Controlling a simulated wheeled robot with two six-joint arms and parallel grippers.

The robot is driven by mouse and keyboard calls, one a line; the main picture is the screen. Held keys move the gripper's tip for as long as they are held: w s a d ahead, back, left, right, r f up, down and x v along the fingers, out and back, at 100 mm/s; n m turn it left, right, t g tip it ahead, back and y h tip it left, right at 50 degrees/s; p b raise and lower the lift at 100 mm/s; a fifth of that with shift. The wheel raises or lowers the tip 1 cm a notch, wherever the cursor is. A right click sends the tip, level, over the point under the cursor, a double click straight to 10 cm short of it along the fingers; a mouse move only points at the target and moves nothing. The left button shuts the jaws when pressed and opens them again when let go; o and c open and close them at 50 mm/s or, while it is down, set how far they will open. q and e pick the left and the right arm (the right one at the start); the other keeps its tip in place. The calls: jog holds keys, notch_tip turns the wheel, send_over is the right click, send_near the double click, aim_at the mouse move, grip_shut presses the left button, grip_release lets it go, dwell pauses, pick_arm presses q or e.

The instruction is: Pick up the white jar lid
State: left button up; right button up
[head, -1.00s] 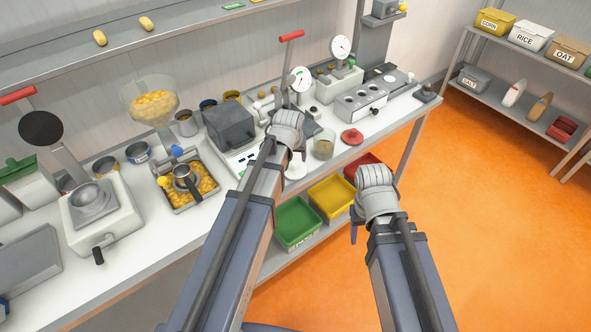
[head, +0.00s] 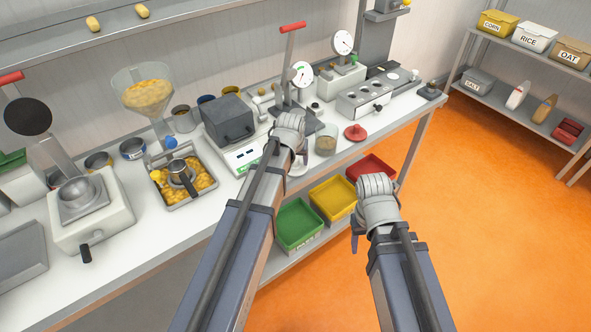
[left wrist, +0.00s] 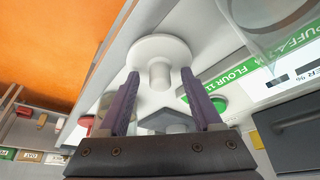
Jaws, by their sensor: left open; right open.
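The white jar lid (left wrist: 158,50), a round disc with a knob in its middle, lies on the bench in the left wrist view. In the head view only a pale edge of it (head: 298,170) shows beside my left arm. My left gripper (left wrist: 160,78) is open, with its two purple fingers pointing at the lid and the knob between their tips in the picture. I cannot tell whether they touch it. In the head view my left gripper (head: 299,157) is mostly hidden by its own wrist. My right gripper (head: 358,240) is open and empty, off the bench's front edge.
A glass jar (head: 325,144) and a red lid (head: 355,132) stand right of my left gripper. A scale (head: 243,158) and a dark box (head: 228,120) are to its left. Green (head: 298,225), yellow (head: 333,198) and red (head: 371,168) bins sit below the bench.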

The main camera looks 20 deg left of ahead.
jog(key=shift+r, duration=0.1)
pick_arm(q)
grip_shut()
dwell(0.3)
jog(key=shift+r, duration=0.1)
